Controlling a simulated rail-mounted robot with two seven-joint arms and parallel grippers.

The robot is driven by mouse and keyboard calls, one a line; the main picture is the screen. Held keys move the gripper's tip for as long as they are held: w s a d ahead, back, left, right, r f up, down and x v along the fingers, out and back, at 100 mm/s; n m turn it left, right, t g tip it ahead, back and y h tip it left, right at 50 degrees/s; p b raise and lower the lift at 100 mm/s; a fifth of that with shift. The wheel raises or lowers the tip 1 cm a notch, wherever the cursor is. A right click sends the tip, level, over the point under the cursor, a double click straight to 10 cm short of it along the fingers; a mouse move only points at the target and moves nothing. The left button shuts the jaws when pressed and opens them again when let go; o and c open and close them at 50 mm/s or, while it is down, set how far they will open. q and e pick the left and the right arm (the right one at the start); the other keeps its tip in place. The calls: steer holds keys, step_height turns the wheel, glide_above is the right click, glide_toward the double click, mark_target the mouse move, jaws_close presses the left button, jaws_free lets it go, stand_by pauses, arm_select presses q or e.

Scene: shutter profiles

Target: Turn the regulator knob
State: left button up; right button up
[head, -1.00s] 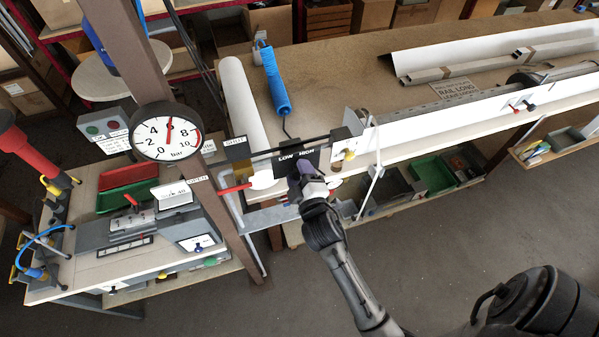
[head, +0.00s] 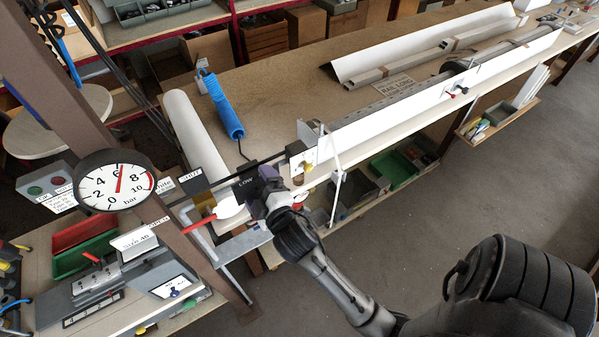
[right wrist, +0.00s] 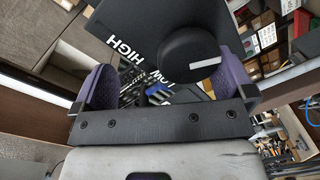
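The regulator knob (right wrist: 190,52) is a dark round knob with a white mark, in front of a dark plate lettered LOW and HIGH (right wrist: 118,40). In the head view the plate (head: 243,185) shows only LOW; my right gripper (head: 266,188) covers the rest and hides the knob. In the right wrist view my right gripper (right wrist: 168,66) has its purple fingers spread, the knob between them. The right finger looks close beside the knob; a clear gap shows at the left finger. I cannot tell contact. A pressure gauge (head: 112,184) reads about 6 bar. My left gripper is out of view.
A red lever (head: 198,226) and a white roll (head: 195,140) are left of the plate. A long white profile (head: 400,105) runs along the bench to the right. The floor in front is clear.

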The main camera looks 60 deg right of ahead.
steer(key=s+d+r, duration=0.1)
steer(key=s+r, duration=0.3)
steer(key=shift+d+r+h, duration=0.25)
steer(key=shift+r+h, duration=0.05)
steer(key=s+d, duration=0.1)
steer(key=s+d+r, duration=0.1)
steer(key=s, duration=0.1)
steer(key=s+d+r, duration=0.1)
steer(key=shift+s+d+r, duration=0.2)
steer(key=shift+s+d, duration=0.1)
steer(key=shift+d, duration=0.05)
steer(key=shift+c, duration=0.6)
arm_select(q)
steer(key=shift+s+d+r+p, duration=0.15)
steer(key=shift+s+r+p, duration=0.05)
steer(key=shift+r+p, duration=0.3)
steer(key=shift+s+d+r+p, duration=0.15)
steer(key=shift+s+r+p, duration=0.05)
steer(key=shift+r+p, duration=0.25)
arm_select(e)
steer(key=shift+s+d+r, duration=0.1)
steer(key=shift+s+r, duration=0.15)
steer(key=shift+s, duration=0.3)
steer(key=shift+s+d+r, duration=0.1)
steer(key=shift+s+r, duration=0.15)
steer(key=shift+s, duration=0.25)
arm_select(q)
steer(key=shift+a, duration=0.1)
arm_select(e)
steer(key=shift+f, duration=0.1)
